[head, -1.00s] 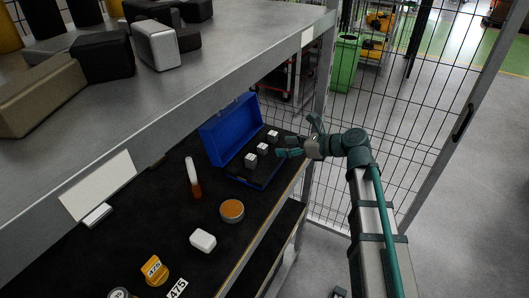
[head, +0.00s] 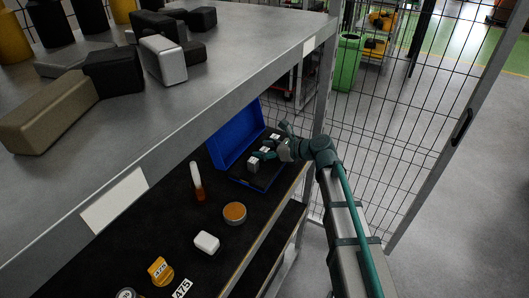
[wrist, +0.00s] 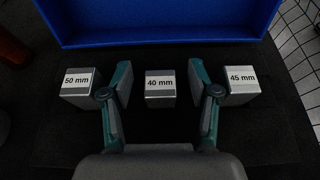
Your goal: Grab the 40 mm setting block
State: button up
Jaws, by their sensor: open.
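In the wrist view the 40 mm setting block (wrist: 160,92) is a grey metal block with a white "40 mm" label. My gripper (wrist: 160,78) is open, with one finger on each side of this block and a visible gap on both sides. The 50 mm block (wrist: 78,86) stands left of the left finger. The 45 mm block (wrist: 240,82) stands right of the right finger, close to it. In the head view my gripper (head: 272,148) is at the open blue case (head: 238,132), and partly hides the blocks.
The blue lid stands up behind the blocks. On the dark shelf lie an amber-filled tube (head: 197,182), an orange-topped round tin (head: 234,213), a white box (head: 206,242) and a yellow tag (head: 160,271). A grey upper shelf (head: 230,70) overhangs it; a wire fence (head: 400,130) stands right.

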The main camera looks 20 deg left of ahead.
grip_shut()
jog(key=shift+r, duration=0.2)
dwell(0.4)
